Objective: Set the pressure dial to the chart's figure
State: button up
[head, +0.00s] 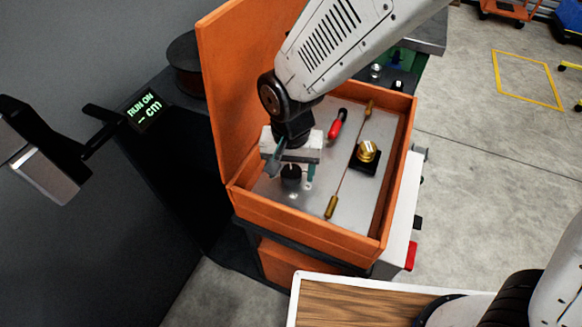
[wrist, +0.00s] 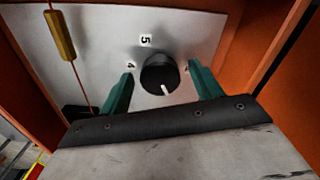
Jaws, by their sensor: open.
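The pressure dial is a black round knob (head: 291,177) on the grey panel inside an orange box. In the wrist view the knob (wrist: 158,72) has a white pointer mark at its lower edge, toward my gripper's body. The figure 4 is printed to its left and 5 above it; a mark on the right is partly hidden by a finger. My gripper (head: 292,169) is open, its teal fingers on either side of the knob. In the wrist view the fingers (wrist: 162,82) show gaps to the knob. I see no chart.
The orange box (head: 310,236) has a raised lid on the left. On its panel are a red-handled lever (head: 337,124), a brass knob (head: 367,151) and a rod with brass ends (head: 331,207). A display (head: 145,108) reads "RUN ON – cm". A wooden-topped surface (head: 350,305) is in front.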

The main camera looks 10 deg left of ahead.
jog(key=c, duration=1)
jog(key=shift+o, duration=0.2)
jog(key=n, duration=0.5)
jog(key=shift+n, duration=0.4)
jog(key=n, duration=0.5)
jog(key=shift+w+r+n, duration=0.1)
jog(key=shift+n, duration=0.6)
jog(key=o, duration=1)
jog(key=shift+c, duration=0.2)
